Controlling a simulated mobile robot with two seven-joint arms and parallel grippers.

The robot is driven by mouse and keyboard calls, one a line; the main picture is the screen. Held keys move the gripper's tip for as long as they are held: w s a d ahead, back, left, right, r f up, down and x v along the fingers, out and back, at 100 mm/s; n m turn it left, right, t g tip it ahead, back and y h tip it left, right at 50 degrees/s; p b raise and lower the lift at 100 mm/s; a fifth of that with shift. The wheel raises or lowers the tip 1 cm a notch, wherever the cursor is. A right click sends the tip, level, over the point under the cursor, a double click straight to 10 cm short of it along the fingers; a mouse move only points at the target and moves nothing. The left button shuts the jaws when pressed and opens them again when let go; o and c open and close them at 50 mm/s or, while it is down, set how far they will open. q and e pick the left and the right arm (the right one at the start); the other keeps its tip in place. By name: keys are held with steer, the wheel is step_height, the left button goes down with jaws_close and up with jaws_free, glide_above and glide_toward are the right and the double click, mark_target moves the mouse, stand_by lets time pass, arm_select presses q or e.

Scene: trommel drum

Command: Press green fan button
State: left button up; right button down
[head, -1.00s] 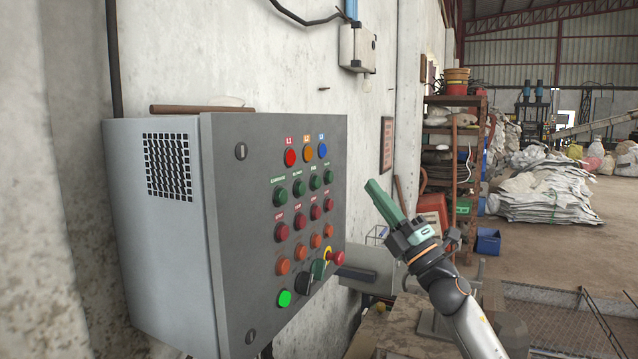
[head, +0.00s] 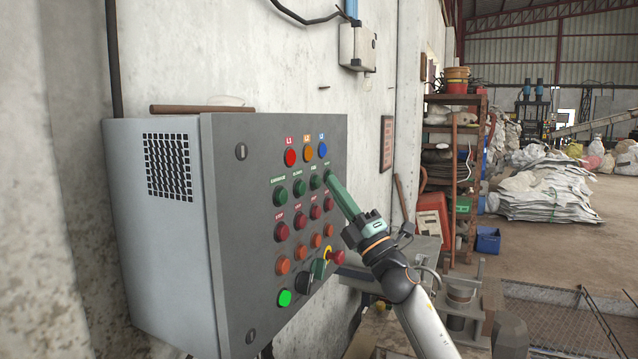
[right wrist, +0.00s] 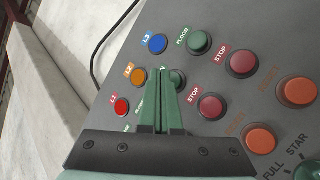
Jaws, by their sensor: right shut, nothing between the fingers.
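A grey control panel (head: 232,200) on the wall carries a row of green buttons under three coloured lamps. The third green button (head: 315,182) shows just left of my right gripper's tips in the head view; its label is too small to read surely. In the right wrist view, a green button (right wrist: 178,78) is partly hidden behind the fingertips, beside the green button labelled FLOOD (right wrist: 199,43). My right gripper (head: 329,178) is shut and empty, its green fingers pointing at the panel. I cannot tell whether the tips touch it. My left gripper is out of view.
Red stop buttons (head: 300,221) and orange buttons (head: 283,266) sit below the green row. A red mushroom knob (head: 337,257) sticks out at lower right, under my right arm. A shelf rack (head: 455,160) stands beyond; free air lies right of the panel.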

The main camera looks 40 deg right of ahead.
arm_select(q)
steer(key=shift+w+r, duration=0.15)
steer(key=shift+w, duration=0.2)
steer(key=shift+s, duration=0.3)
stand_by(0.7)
arm_select(e)
steer(key=shift+w, duration=0.1)
stand_by(0.4)
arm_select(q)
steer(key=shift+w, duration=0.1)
arm_select(e)
steer(key=shift+w+a, duration=0.2)
steer(key=shift+w, duration=0.05)
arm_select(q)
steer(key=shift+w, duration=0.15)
arm_select(e)
steer(key=shift+w, duration=0.1)
